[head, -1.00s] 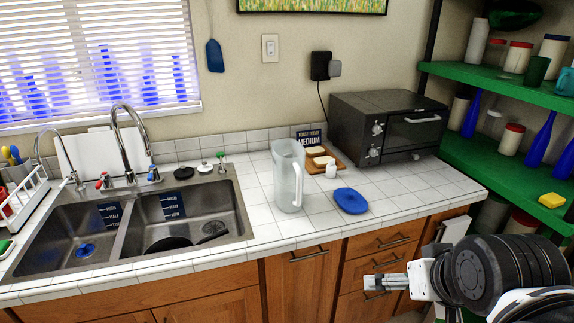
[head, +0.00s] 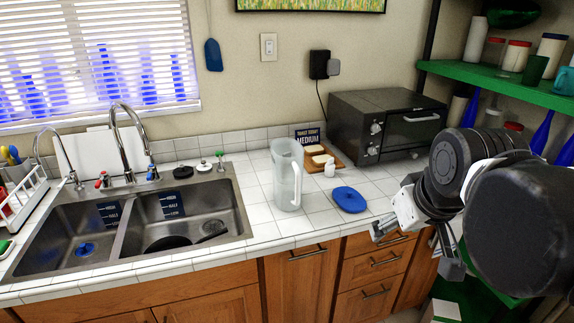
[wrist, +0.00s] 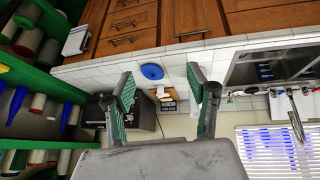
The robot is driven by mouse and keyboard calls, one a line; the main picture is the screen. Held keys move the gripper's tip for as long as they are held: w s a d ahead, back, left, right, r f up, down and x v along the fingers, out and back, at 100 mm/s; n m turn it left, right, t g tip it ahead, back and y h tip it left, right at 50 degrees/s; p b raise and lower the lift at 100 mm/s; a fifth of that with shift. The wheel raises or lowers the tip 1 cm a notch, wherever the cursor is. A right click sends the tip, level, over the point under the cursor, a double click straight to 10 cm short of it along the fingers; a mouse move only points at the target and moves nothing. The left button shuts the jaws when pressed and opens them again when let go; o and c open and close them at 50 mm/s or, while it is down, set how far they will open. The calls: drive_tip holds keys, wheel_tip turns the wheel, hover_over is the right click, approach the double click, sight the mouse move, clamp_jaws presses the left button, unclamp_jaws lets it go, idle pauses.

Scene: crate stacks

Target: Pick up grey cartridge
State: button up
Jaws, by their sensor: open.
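A small pale grey-white piece (head: 330,169) with a narrow top stands on the white tiled counter, just right of the clear pitcher (head: 288,175) and in front of the bread board. It may be the grey cartridge, but it is too small to be sure. A blue round lid (head: 350,200) lies nearer the counter's front edge. My gripper (head: 415,250) is open and empty, in front of the counter's right part and apart from these things. In the wrist view my gripper (wrist: 162,72) shows its two fingers spread, with the blue lid (wrist: 152,71) seen between them.
A dark toaster oven (head: 385,125) stands at the back right of the counter. A board with bread slices (head: 318,150) lies left of it. Green shelves (head: 500,85) with jars are at the right. A double sink (head: 130,225) is at the left. The counter's front right is clear.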

drive_tip(key=w+a+r+n+g+p, duration=0.1)
drive_tip(key=w+a+r+n, duration=0.25)
drive_tip(key=w, duration=0.45)
drive_tip(key=w+a+r+n+g, duration=0.1)
drive_tip(key=w+a+r+n, duration=0.2)
drive_tip(key=w, duration=0.6)
drive_tip(key=w+a+r+n+g+p, duration=0.1)
drive_tip(key=w+a+r+n, duration=0.15)
drive_tip(key=w+r, duration=0.4)
drive_tip(key=n+g+p, duration=0.2)
drive_tip(key=n+g, duration=0.1)
drive_tip(key=n, duration=0.6)
hover_over(288, 152)
wheel_tip(288, 152, down, 10)
drive_tip(key=shift+w+f+n, duration=0.15)
drive_tip(key=shift+f+n, duration=0.25)
wheel_tip(288, 152, down, 8)
drive_tip(key=shift+s+f+p, duration=0.15)
drive_tip(key=shift+f+p, duration=0.25)
drive_tip(key=shift+f, duration=1)
drive_tip(key=shift+s+f+p, duration=0.1)
drive_tip(key=shift+f+p, duration=0.25)
drive_tip(key=shift+f, duration=1)
